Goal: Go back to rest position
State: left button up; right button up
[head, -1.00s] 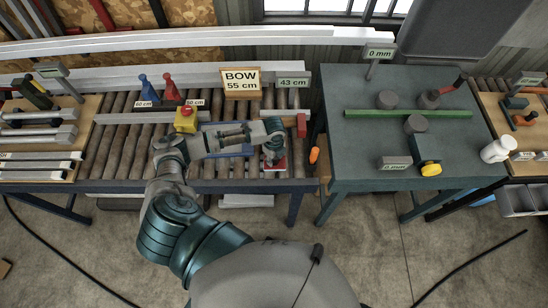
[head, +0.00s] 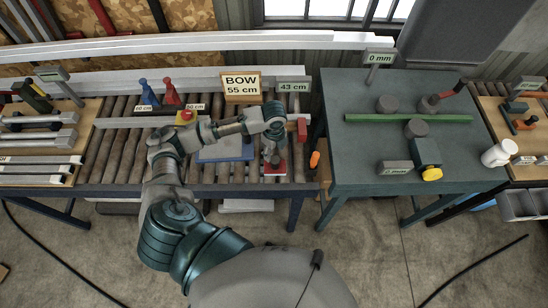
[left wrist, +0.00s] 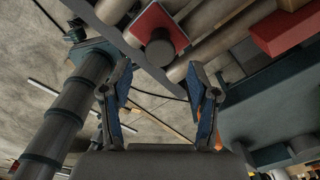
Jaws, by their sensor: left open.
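My left arm comes in from the left of the head view and bends right over the roller table (head: 120,160). My left gripper (head: 275,128) is above the right end of that table, next to a red-topped block with a grey knob (head: 273,160). In the left wrist view the two fingers (left wrist: 161,100) are spread with nothing between them. The red plate and round grey knob (left wrist: 158,48) show beyond the fingers there, apart from them. My right gripper is not in view.
A blue plate (head: 228,149) lies on the rollers under my forearm. A red block (head: 302,129) sits at the table's right edge. A teal table (head: 350,165) with a green bar (head: 408,118) stands to the right, across a narrow gap.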

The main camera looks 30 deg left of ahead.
pick_arm(q)
jog(key=shift+r, duration=1.25)
